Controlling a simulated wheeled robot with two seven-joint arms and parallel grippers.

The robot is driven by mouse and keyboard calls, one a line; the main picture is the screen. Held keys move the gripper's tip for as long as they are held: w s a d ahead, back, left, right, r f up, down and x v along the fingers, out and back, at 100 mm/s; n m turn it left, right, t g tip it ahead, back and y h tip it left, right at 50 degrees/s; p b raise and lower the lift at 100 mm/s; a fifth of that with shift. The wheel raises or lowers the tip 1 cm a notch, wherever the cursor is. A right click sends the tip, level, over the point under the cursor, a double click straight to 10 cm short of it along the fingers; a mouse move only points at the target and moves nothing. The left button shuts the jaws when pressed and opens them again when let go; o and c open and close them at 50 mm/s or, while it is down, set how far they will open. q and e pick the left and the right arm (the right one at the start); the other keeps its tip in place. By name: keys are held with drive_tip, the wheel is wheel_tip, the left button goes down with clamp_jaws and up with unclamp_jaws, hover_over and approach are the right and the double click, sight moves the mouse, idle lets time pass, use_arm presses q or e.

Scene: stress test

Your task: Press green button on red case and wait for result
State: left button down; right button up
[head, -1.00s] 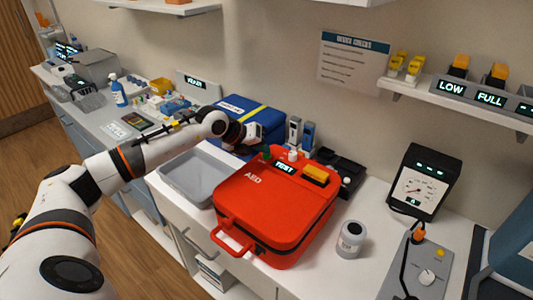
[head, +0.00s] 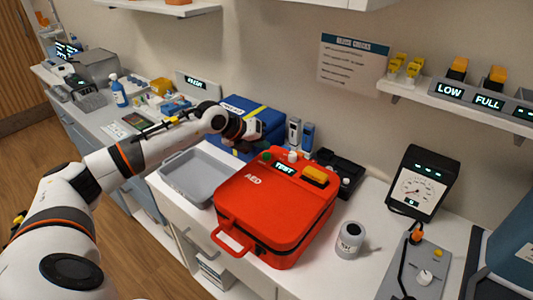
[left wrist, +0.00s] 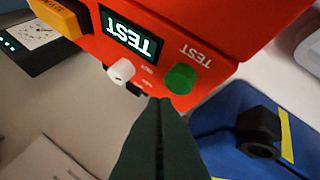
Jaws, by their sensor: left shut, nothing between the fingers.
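The red case (head: 270,215), marked AED, lies on the white counter in the head view. Its sloped panel holds a lit display (head: 285,168) reading TEST, a white knob (head: 292,156) and a yellow-orange block (head: 316,175). The green button (head: 267,157) is at the panel's left end. In the left wrist view the green button (left wrist: 180,79) shows uncovered, beside the white knob (left wrist: 121,71) and the TEST display (left wrist: 131,33). My left gripper (left wrist: 160,102) is shut and empty, its dark fingertips just short of the panel, apart from the button. My right gripper is out of view.
A blue case with a yellow strap (head: 262,118) stands behind the left gripper. A grey tray (head: 178,180) is left of the red case.

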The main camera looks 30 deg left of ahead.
sight(262, 160)
use_arm(q)
wheel_tip(262, 160, up, 5)
drive_tip(key=p, duration=0.2)
drive_tip(key=shift+p, duration=0.4)
idle(0.6)
